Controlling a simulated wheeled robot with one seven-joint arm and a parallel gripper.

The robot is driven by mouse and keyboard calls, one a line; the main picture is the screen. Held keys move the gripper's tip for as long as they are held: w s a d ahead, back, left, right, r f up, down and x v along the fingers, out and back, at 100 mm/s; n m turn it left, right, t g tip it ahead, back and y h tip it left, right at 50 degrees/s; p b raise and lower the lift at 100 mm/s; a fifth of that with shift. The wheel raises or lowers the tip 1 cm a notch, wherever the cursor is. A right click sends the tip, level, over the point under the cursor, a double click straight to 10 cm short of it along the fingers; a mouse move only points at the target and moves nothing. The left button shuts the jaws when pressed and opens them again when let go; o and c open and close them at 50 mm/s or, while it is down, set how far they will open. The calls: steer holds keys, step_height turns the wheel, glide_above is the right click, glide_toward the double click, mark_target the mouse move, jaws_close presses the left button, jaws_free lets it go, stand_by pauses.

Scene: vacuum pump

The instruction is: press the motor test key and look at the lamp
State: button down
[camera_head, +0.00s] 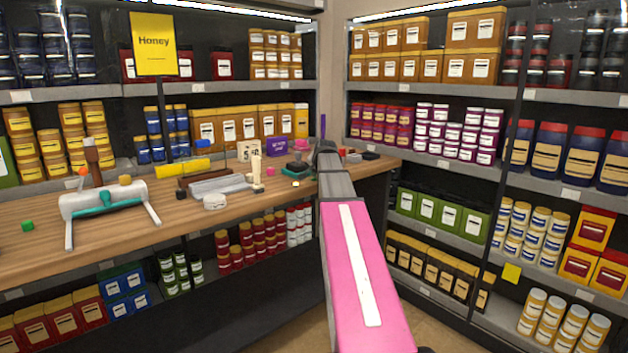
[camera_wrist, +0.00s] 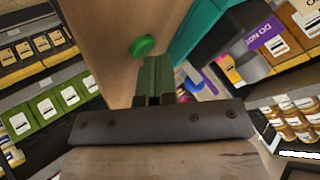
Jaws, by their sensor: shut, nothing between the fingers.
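In the wrist view my gripper (camera_wrist: 156,66) is shut, with its dark green fingers together and nothing between them. A round green disc (camera_wrist: 143,46) lies just beyond the fingertips against a wooden surface; I cannot tell whether it is the motor test key, or whether the fingers touch it. No lamp can be made out for certain. In the head view my arm reaches to the right end of the bench and hides what lies behind its end. A grey ribbed body (camera_head: 220,186) and a white cylinder on splayed legs (camera_head: 85,203) stand on the bench.
The wooden bench (camera_head: 190,228) holds several small items, including a yellow roll (camera_head: 183,167) and a purple box (camera_head: 279,148). The purple box also shows in the wrist view (camera_wrist: 250,48), beside a teal object (camera_wrist: 202,28). Stocked shelves line both walls.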

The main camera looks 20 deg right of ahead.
mark_target(315, 179)
steer(key=shift+r, duration=0.75)
steer(key=shift+r, duration=0.1)
steer(key=shift+r, duration=2.4)
